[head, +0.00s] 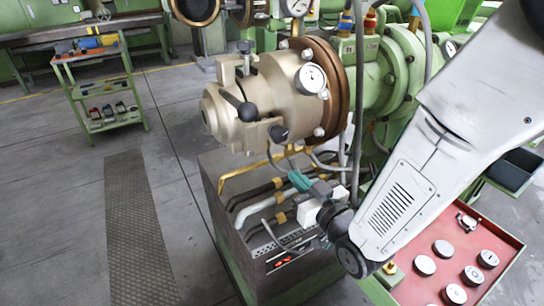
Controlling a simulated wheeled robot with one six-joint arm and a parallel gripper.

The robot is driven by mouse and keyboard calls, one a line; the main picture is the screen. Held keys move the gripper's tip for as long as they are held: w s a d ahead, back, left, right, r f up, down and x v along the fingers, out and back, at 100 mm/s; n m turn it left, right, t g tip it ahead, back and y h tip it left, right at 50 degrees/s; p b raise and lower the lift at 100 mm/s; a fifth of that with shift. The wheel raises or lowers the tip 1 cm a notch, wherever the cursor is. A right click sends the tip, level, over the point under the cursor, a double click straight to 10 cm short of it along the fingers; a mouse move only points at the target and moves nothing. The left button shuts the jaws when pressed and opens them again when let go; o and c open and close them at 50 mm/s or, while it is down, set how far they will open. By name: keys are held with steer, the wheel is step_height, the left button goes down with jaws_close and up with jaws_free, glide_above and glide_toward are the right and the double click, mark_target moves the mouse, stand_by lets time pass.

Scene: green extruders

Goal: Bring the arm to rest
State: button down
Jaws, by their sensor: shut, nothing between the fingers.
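My arm comes in from the upper right as a large pale grey link. It bends at a dark joint low in the middle of the head view. From there my wrist turns up and left, in front of the grey block under the extruder. My gripper (298,181) has teal parts at its end and is shut and empty. It appears just below the beige extruder head (270,95) in the picture. The fingertips are small here, and I cannot tell how far they are from the hoses behind them.
A red tray (411,289) with several round metal pieces lies at the lower right, partly behind my arm. The green extruder barrel (385,80) and hoses stand close by. A green shelf cart (103,97) stands at the left. The grey floor (60,200) at the left is mostly clear.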

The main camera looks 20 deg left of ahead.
step_height(320, 180, down, 9)
steer(key=s+d+g+h, duration=0.1)
steer(key=d+g+h, duration=0.2)
steer(key=g+h, duration=0.15)
steer(key=s+d+m+g+h, duration=0.2)
steer(key=d+h, duration=0.3)
steer(key=d, duration=0.3)
steer(key=s+d+r+m+g+h, duration=0.1)
steer(key=s+d+r+m, duration=0.1)
steer(key=s+d+r, duration=0.3)
steer(key=s+d+r+m+g+h, duration=0.1)
steer(key=s+d+r+m+h, duration=0.1)
steer(key=s+d+r, duration=0.4)
steer(key=s+d+r+m+g+h, duration=0.1)
steer(key=s+d+r+m, duration=0.3)
steer(key=d+r, duration=0.6)
steer(key=s+d, duration=0.2)
steer(key=d, duration=0.3)
steer(key=shift+d+r+g, duration=0.25)
steer(key=shift+d+g, duration=0.1)
steer(key=shift+d, duration=0.05)
steer(key=shift+s, duration=0.1)
